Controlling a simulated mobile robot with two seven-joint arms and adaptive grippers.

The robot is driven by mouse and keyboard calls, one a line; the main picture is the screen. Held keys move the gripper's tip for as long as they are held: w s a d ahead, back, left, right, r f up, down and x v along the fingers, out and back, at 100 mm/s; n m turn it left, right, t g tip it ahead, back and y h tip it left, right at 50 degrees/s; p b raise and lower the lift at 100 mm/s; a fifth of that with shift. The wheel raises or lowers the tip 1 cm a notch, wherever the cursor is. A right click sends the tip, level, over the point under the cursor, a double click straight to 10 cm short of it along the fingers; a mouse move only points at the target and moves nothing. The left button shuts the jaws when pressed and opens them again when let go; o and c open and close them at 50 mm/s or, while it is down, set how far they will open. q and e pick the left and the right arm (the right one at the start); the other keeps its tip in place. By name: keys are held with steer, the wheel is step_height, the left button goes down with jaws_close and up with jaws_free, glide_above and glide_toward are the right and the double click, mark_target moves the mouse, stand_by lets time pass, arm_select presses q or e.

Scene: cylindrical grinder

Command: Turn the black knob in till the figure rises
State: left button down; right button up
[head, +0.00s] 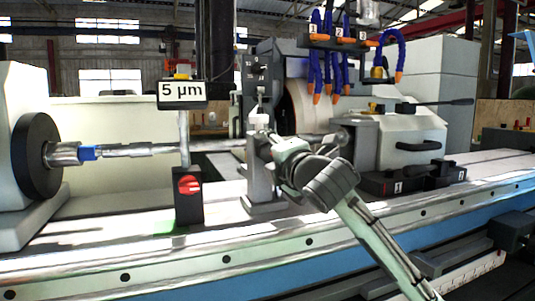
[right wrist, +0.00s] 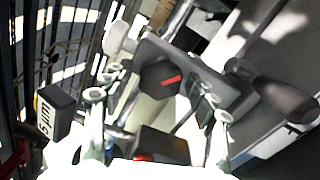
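The black knob (right wrist: 160,78) with a red mark on its face sits on a grey bracket in the right wrist view. I cannot make it out in the head view, where my gripper covers that spot. My right gripper (head: 264,128) is at the grey stand (head: 262,188) on the machine bed. In the right wrist view my right gripper (right wrist: 158,100) has its fingers apart, with the knob between them in the picture; contact cannot be told. The display (head: 181,91) reads 5 µm; it also shows in the right wrist view (right wrist: 55,110). My left gripper is not in view.
A long shaft (head: 140,150) runs from the chuck (head: 36,155). Blue hoses (head: 328,50) hang above. A black lever handle (right wrist: 275,90) sticks out right of the knob.

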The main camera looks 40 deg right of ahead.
steer(key=shift+o, duration=1.1)
steer(key=r, duration=0.5)
steer(key=d+r, duration=0.1)
steer(key=r, duration=0.2)
steer(key=shift+w+d+r, duration=0.1)
steer(key=shift+w, duration=0.1)
steer(key=shift+s+a+r, duration=0.25)
steer(key=shift+a+r, duration=0.2)
steer(key=shift+r, duration=0.15)
steer(key=shift+s+a+r, duration=0.2)
steer(key=shift+a+r, duration=0.25)
steer(key=shift+r, duration=0.15)
steer(key=shift+c, duration=1.1)
steer(key=shift+w+d+f, duration=0.2)
steer(key=shift+d, duration=0.05)
